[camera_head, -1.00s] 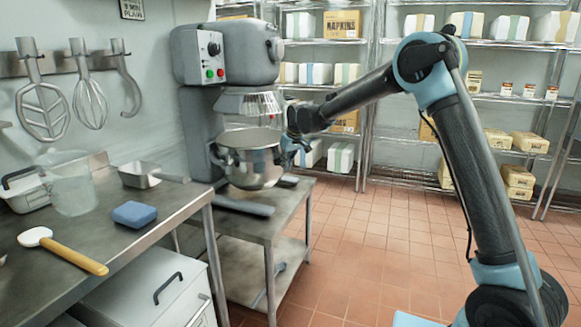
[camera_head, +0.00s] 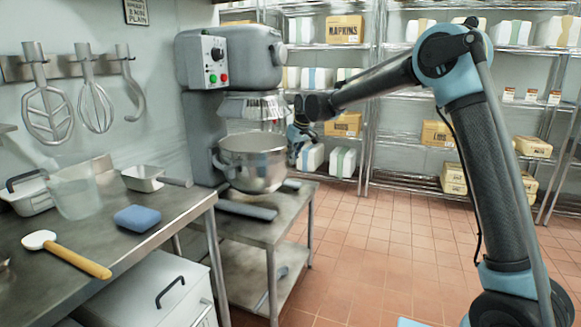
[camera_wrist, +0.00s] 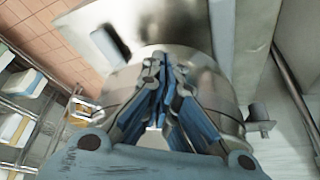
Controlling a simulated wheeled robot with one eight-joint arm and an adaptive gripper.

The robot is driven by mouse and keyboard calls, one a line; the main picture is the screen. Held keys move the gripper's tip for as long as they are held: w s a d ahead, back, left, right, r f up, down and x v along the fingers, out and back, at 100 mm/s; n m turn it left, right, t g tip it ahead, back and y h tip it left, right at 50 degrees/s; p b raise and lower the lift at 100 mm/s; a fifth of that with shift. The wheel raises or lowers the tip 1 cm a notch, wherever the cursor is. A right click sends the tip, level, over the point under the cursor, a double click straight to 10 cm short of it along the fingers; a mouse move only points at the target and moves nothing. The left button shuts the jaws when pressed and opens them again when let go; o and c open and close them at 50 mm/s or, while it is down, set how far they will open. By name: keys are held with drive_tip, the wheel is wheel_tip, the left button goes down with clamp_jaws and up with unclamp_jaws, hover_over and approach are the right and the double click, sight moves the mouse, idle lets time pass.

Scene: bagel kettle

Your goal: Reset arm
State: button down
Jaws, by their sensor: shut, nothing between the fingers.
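My arm reaches in from the right in the head view, bent at a high elbow. My gripper (camera_head: 296,150) is beside the right side of the mixer's steel bowl (camera_head: 253,165), partly hidden by my own wrist. In the wrist view my gripper (camera_wrist: 160,60) is shut with its blue-grey fingers together and nothing between them. The bowl (camera_wrist: 215,85) shows behind the fingers there. I cannot tell whether the fingertips touch it.
The grey mixer (camera_head: 228,60) stands on a low steel table (camera_head: 285,222). A worktop (camera_head: 130,255) at left holds a blue sponge (camera_head: 137,218), a spatula (camera_head: 80,262) and a clear jug (camera_head: 75,190). Wire shelves (camera_head: 400,175) line the back. The tiled floor (camera_head: 370,250) is clear.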

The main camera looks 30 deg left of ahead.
drive_tip(key=shift+v, duration=1.8)
drive_tip(key=w+d+r+m+h, duration=0.1)
drive_tip(key=d+r+m, duration=0.1)
drive_tip(key=d, duration=1.4)
drive_tip(key=d+r+m+h, duration=0.1)
drive_tip(key=d+r+m, duration=0.15)
drive_tip(key=d, duration=1.45)
drive_tip(key=s+d+f+m, duration=0.1)
drive_tip(key=s+d, duration=0.3)
drive_tip(key=d, duration=0.5)
drive_tip(key=s+d+f+m, duration=0.2)
drive_tip(key=s+d, duration=0.2)
drive_tip(key=d, duration=0.5)
drive_tip(key=s+d+f+m+h, duration=0.1)
drive_tip(key=s+d+f+m, duration=0.1)
drive_tip(key=s+d+f, duration=0.6)
drive_tip(key=s+d+f+m+h, duration=0.1)
drive_tip(key=s+d+f+m, duration=0.1)
drive_tip(key=s+d+f, duration=0.5)
drive_tip(key=s+d, duration=0.3)
drive_tip(key=s, duration=0.3)
drive_tip(key=shift+s+f+m, duration=0.2)
drive_tip(key=shift+f+m, duration=0.15)
drive_tip(key=shift+s, duration=0.1)
